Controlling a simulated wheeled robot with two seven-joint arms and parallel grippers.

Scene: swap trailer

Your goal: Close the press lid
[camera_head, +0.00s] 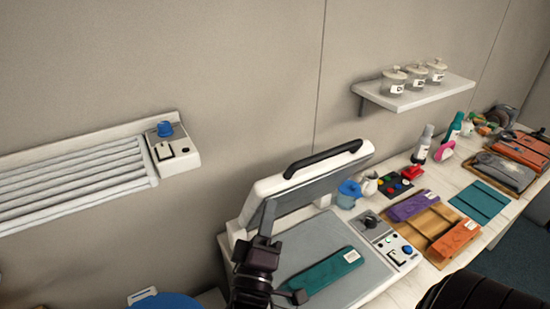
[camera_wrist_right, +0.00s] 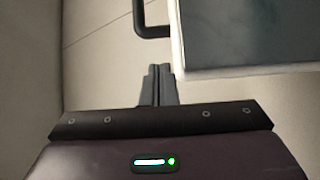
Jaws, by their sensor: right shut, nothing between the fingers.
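The press lid (camera_head: 274,188) is raised and tilted, with a white rim, a grey inner plate and a black handle (camera_head: 323,158) along its top edge. The grey press bed (camera_head: 345,283) lies open below it, with a teal folded piece (camera_head: 327,272) on it. My right gripper (camera_head: 268,217) is shut and empty, at the lid's left side. In the right wrist view its closed fingers (camera_wrist_right: 157,85) point up beside the lid's corner (camera_wrist_right: 225,70), and the handle (camera_wrist_right: 140,20) shows above them. Contact with the lid cannot be told. My left gripper is not in view.
A control panel with knobs (camera_head: 392,248) stands right of the bed. Folded purple (camera_head: 413,204) and orange (camera_head: 454,239) pieces, bottles and trays fill the counter further right. A shelf with jars (camera_head: 420,93) and a slatted rack (camera_head: 75,180) are on the wall.

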